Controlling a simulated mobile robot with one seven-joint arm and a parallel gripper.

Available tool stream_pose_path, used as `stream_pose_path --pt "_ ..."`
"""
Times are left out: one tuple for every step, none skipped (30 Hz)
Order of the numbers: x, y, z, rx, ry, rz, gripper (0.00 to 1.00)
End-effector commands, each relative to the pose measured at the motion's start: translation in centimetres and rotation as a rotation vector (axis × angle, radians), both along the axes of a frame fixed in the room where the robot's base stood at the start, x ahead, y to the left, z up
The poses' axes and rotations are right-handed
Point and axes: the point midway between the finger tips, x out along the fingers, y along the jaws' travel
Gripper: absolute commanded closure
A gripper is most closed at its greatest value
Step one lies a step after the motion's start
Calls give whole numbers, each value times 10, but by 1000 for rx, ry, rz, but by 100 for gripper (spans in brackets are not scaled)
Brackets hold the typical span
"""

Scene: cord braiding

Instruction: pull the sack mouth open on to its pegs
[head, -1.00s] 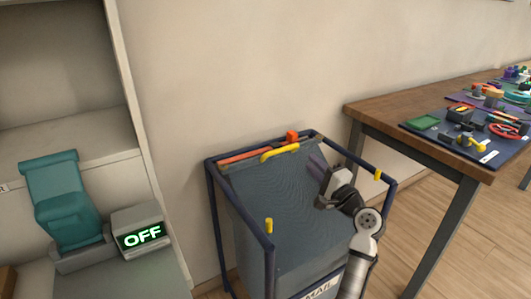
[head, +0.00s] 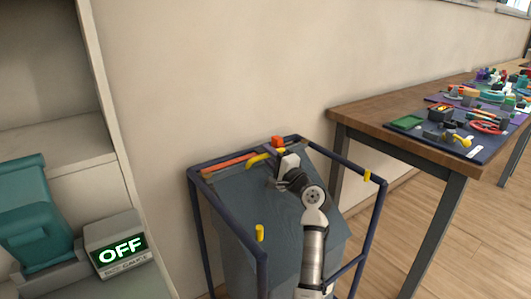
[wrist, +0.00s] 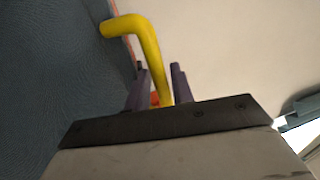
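The grey-blue sack (head: 265,210) hangs in a dark blue tube frame (head: 225,237); its cloth slopes across the top, covering the opening. A bent yellow handle (head: 257,160) sits at the sack's back edge and shows large in the wrist view (wrist: 152,55). Yellow pegs stand on the frame at front left (head: 260,233) and right (head: 367,176). My gripper (head: 272,166) is at the handle's right end. In the wrist view its purple fingers (wrist: 160,82) stand apart, one on each side of the yellow bar; I cannot tell whether they touch it.
An orange-red bar (head: 230,163) and orange block (head: 278,141) lie along the frame's back, close to the wall. A wooden table (head: 360,115) with many parts stands at right. A box reading OFF (head: 120,250) and a teal device (head: 35,215) are at left.

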Motion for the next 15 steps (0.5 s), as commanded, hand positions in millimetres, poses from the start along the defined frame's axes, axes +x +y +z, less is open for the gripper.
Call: stream_pose_path --pt "5 4 1 0 0 1 77" --pt "8 6 2 0 0 1 77" --pt "11 8 3 -2 0 1 77" --pt "12 9 3 -1 1 1 77" --pt "14 10 3 -1 1 0 77" --pt "15 11 3 -1 0 -1 77" --pt "16 11 4 -1 0 -1 77" --pt "16 12 4 -1 0 -1 77" --pt "17 12 4 -1 0 -1 77" --pt "17 12 4 -1 0 -1 77" --pt "17 12 4 -1 0 -1 77" --pt "17 12 4 -1 0 -1 77" --pt "17 12 4 -1 0 -1 77" --pt "17 12 4 -1 0 -1 77" --pt "17 12 4 -1 0 -1 77"
